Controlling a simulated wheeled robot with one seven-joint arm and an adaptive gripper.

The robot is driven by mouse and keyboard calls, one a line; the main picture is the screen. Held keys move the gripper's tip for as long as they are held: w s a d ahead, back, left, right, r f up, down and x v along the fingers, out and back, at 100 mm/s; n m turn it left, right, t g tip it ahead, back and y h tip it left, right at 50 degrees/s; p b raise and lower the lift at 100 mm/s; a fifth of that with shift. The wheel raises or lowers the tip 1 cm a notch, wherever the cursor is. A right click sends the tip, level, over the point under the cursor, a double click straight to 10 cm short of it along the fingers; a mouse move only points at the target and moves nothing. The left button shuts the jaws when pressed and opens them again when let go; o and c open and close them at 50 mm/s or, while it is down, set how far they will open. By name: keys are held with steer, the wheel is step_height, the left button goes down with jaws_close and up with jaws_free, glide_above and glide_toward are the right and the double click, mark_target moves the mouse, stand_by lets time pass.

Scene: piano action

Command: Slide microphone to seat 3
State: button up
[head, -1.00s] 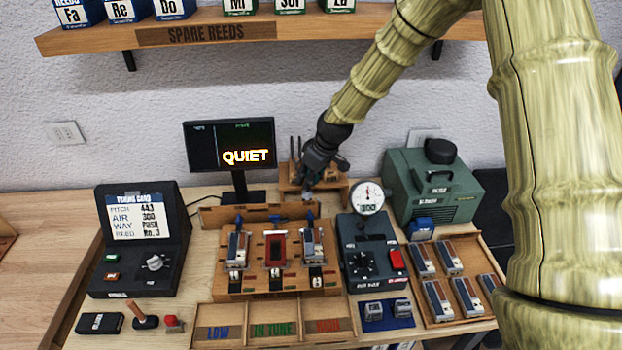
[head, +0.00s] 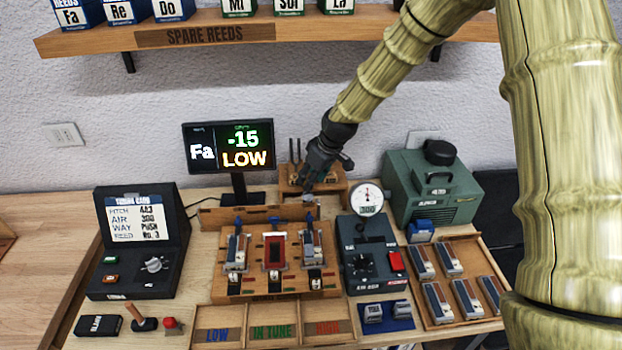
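My gripper (head: 307,188) is behind the wooden three-seat stand (head: 262,293), at the rail near its right end. Its fingertips are small and dark, so their opening is unclear. Small blue parts stand along the rail; one is behind the middle seat (head: 275,219). I cannot tell for sure which part is the microphone; it may be partly hidden at the gripper. Seat 3 (head: 315,282), on the right, holds a grey-and-blue reed block (head: 312,243). The left seat holds a similar block (head: 236,253). The middle seat has a red piece (head: 275,252). The monitor (head: 229,147) reads "Fa -15 LOW".
A dark air box (head: 372,265) with a round gauge (head: 368,197) stands close right of the stand. A wooden holder (head: 330,185) is behind the gripper. A green machine (head: 432,190) is at back right. Sorting trays (head: 272,325) lie in front, the reed tray (head: 470,300) right.

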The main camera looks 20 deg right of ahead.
steer(key=v, duration=1.1)
stand_by(0.3)
